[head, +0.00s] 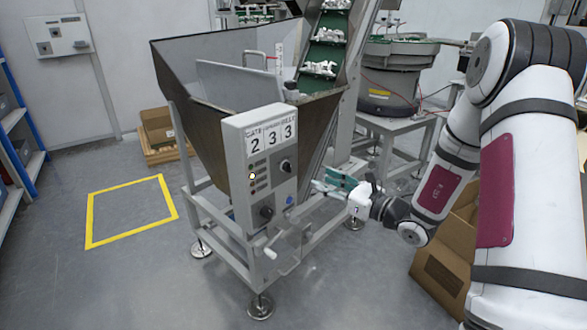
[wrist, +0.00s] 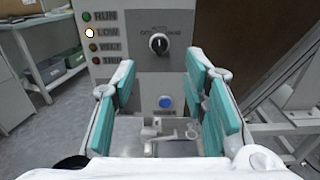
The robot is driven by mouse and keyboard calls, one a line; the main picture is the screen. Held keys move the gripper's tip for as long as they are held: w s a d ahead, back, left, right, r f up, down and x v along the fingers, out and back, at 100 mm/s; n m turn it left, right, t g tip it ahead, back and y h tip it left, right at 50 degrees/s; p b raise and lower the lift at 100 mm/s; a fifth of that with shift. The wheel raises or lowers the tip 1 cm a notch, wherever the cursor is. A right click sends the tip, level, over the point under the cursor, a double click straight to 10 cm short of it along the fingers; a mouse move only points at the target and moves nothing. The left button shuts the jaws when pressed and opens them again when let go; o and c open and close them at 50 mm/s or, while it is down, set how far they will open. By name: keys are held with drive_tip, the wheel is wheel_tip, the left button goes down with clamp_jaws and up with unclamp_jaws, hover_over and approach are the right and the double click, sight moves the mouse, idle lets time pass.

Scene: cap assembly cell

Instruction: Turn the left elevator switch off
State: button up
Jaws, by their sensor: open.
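The grey control box (head: 258,160) on the front of the hopper elevator carries a black rotary switch (head: 285,165) with a light pointer. In the wrist view the switch (wrist: 158,43) sits under a printed label, its pointer close to upright; I cannot read its setting for sure. My gripper (head: 322,181) is to the right of the box in the head view, apart from it. In the wrist view my gripper (wrist: 152,84) is open and empty, its teal fingers spread below the switch, facing the panel. A blue button (wrist: 165,102) shows between the fingers.
The LOW lamp (wrist: 89,33) is lit. A cardboard box (head: 445,262) stands under my arm. A bowl feeder (head: 392,75) stands behind. The yellow floor square (head: 132,210) is empty.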

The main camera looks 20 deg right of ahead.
sight(291, 165)
drive_tip(key=b+x, duration=0.1)
drive_tip(key=x, duration=1.1)
drive_tip(key=shift+b, duration=0.4)
drive_tip(key=shift+c, duration=0.5)
clamp_jaws()
